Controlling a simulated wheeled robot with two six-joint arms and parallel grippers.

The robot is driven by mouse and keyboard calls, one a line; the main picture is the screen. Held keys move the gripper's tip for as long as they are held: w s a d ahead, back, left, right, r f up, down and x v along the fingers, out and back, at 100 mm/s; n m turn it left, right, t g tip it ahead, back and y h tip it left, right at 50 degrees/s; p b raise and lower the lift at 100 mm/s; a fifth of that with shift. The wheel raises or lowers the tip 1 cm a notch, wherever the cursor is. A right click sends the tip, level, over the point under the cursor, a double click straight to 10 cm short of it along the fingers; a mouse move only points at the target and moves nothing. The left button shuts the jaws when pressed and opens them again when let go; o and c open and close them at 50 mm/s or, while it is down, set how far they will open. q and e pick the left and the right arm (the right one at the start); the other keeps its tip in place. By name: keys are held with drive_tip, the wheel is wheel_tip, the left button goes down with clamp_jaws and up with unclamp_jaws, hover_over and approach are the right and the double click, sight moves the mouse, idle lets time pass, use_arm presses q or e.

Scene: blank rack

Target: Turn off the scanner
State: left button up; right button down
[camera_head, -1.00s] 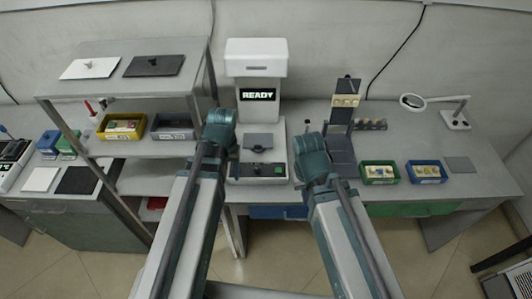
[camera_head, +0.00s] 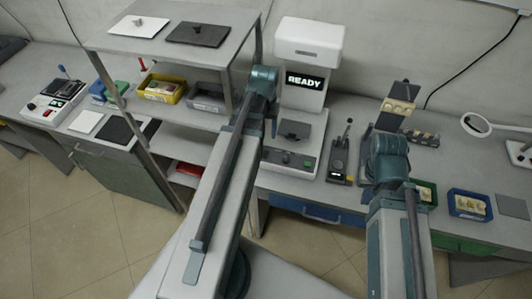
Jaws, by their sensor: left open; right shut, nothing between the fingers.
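A tall white machine (camera_head: 313,42) that looks like the scanner stands on the bench against the wall. Its screen (camera_head: 306,82) is lit and reads READY. A dark plate (camera_head: 294,130) sits above its base. The front panel has dark controls and a green button (camera_head: 308,163). My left arm reaches up just left of the machine and covers part of its left side. My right arm ends to the right of the machine, apart from it. The fingers of both grippers are hidden behind my arm links.
A small dark device with a lever (camera_head: 340,160) stands right of the machine. A shelf unit (camera_head: 205,62) with a yellow bin (camera_head: 165,91) stands left. A control box with buttons (camera_head: 50,103) is far left. A blue bin (camera_head: 470,204) and magnifier lamp (camera_head: 478,125) are right.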

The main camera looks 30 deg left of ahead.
sight(265, 155)
use_arm(q)
wheel_tip(265, 155, down, 12)
drive_tip(key=b, duration=1.1)
clamp_jaws()
